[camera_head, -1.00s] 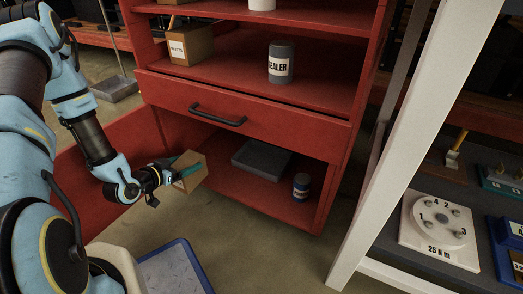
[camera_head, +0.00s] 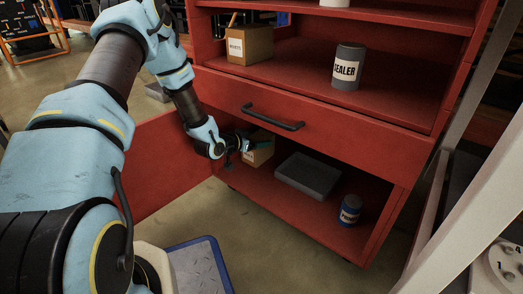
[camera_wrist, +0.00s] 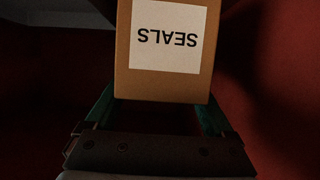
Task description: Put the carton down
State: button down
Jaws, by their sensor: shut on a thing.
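The carton (camera_head: 259,150) is a small brown box inside the red cabinet's bottom compartment, at its left side. In the wrist view the carton (camera_wrist: 145,82) fills the upper middle, with a white label reading SEALS upside down. My gripper (camera_head: 247,144) reaches in from the left, and its green fingers (camera_wrist: 160,115) are shut on the carton from both sides. The compartment floor (camera_head: 320,221) is red. I cannot tell whether the carton's underside touches it.
A grey tray (camera_head: 308,175) lies right of the carton, and a blue-banded can (camera_head: 349,210) stands farther right. The drawer with its black handle (camera_head: 272,118) hangs above. An open red door (camera_head: 158,168) stands at the left. Some compartment floor near the front edge is bare.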

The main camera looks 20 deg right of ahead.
jog(key=shift+w+d, duration=0.3)
jog(key=shift+d, duration=0.2)
jog(key=shift+w+d+b, duration=0.2)
jog(key=shift+d+b, duration=0.25)
jog(key=shift+d, duration=0.05)
notch_tip(320, 180, down, 4)
jog(key=b, duration=0.2)
jog(key=shift+a+r+b, duration=0.1)
jog(key=shift+r+b, duration=0.15)
jog(key=shift+b, duration=0.1)
jog(key=shift+r, duration=0.1)
grip_release()
jog(key=shift+f, duration=0.2)
